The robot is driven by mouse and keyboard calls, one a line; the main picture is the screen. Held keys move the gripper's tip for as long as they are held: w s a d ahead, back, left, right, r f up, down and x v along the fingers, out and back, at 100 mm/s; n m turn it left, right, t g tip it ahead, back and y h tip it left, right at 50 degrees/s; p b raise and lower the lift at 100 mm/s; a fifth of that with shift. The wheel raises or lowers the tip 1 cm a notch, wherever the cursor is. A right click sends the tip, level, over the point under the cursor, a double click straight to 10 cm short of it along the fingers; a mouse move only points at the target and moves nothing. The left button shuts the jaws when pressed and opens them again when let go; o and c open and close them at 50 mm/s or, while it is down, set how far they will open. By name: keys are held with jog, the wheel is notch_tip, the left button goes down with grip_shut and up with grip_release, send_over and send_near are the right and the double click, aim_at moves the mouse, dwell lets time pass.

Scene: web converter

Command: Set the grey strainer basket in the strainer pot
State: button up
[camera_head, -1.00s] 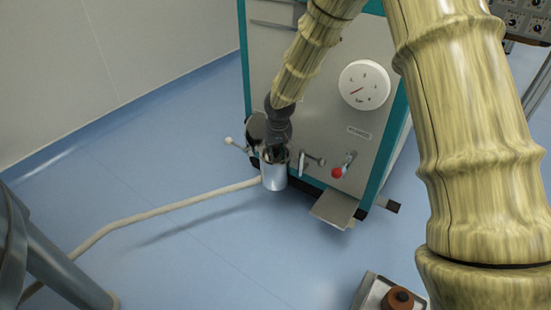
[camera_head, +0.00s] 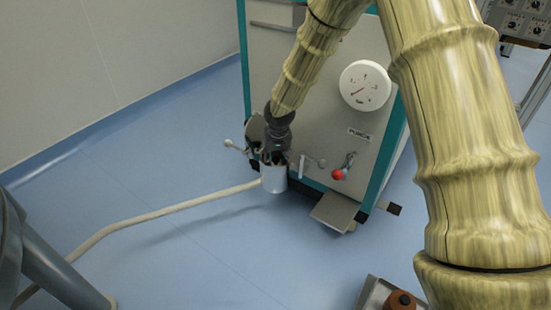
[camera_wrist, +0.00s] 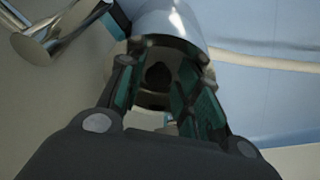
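The strainer pot (camera_head: 274,180) is a shiny silver cylinder low on the front of the machine, at a hose's end. A pale rounded metal wall, probably the pot's, shows at the top of the wrist view (camera_wrist: 172,18). My gripper (camera_head: 276,157) points down at the pot's mouth. In the wrist view its two dark fingers with teal pads stand apart (camera_wrist: 158,85). A brownish metallic round shape with a dark centre shows between them; I cannot tell whether it is the grey strainer basket or the pot's inside. Contact with the pads is unclear.
The machine front (camera_head: 320,100) has a white dial (camera_head: 365,86), a red-knobbed valve (camera_head: 339,174) and a projecting tray (camera_head: 335,211). A pale hose (camera_head: 150,211) crosses the blue floor. A metal bar (camera_wrist: 35,40) lies upper left in the wrist view.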

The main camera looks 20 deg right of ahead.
jog(key=p+v, duration=0.6)
jog(key=v, duration=0.6)
jog(key=s+a+f+g+y, duration=0.2)
jog(key=s+a+f, duration=0.1)
jog(key=s+f, duration=1.9)
jog(key=s+d+f, duration=0.1)
jog(key=s+f, duration=0.2)
jog(key=s, duration=0.4)
jog(key=s+d+f+h, duration=0.1)
jog(key=s+f, duration=0.2)
jog(key=s, duration=0.5)
jog(key=s+d+f+n+g, duration=0.1)
jog(key=s+f, duration=0.2)
jog(key=s, duration=0.5)
jog(key=shift+f+h, duration=0.25)
jog(key=shift+h, duration=0.05)
jog(key=shift+w, duration=0.1)
